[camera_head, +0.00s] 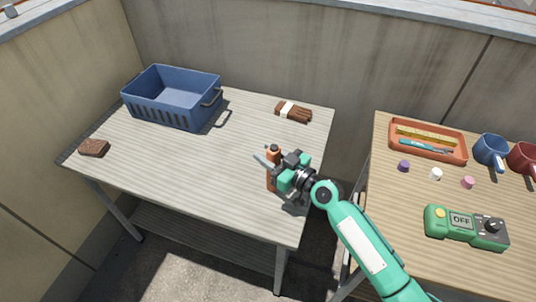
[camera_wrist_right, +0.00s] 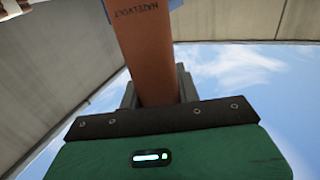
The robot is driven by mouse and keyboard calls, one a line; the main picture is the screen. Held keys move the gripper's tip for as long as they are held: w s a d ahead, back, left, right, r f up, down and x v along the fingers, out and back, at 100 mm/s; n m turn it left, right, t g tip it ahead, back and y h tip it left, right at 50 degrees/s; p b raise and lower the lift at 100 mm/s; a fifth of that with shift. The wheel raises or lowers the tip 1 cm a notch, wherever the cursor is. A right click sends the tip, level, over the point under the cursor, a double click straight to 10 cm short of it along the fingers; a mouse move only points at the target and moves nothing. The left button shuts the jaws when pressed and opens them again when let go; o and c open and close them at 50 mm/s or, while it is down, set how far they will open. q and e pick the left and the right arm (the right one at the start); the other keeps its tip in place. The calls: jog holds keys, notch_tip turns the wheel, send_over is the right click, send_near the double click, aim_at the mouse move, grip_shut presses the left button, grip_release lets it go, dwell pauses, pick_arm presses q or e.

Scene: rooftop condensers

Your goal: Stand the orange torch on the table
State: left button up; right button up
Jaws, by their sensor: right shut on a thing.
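The orange torch (camera_head: 273,151) looks upright at the right part of the grey slatted table (camera_head: 190,165). I cannot tell whether its base touches the tabletop. My right gripper (camera_head: 273,170) is shut around the torch's body, reaching in from the lower right. In the right wrist view, the orange torch (camera_wrist_right: 150,50) runs up out of the jaws with dark lettering on it, and its ends are out of view. My left gripper is not in view.
A blue basket (camera_head: 170,108) stands at the table's back left, a brown block (camera_head: 94,148) at the left edge, and a banded brown bundle (camera_head: 294,112) at the back right. A wooden table at right holds an orange tray (camera_head: 428,157), mugs (camera_head: 490,152) and a green device (camera_head: 466,228).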

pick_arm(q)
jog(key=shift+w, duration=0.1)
pick_arm(e)
jog(key=o, duration=1.1)
jog(key=shift+f, duration=0.1)
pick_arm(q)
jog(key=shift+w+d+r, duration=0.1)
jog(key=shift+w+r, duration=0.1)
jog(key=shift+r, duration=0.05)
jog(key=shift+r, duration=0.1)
pick_arm(e)
jog(key=shift+s+d, duration=0.2)
jog(key=shift+d, duration=0.05)
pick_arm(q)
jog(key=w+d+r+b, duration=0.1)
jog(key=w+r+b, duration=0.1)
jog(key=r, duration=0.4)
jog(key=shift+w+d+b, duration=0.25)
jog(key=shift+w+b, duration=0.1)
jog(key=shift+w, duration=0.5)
pick_arm(e)
jog(key=shift+v, duration=5.7)
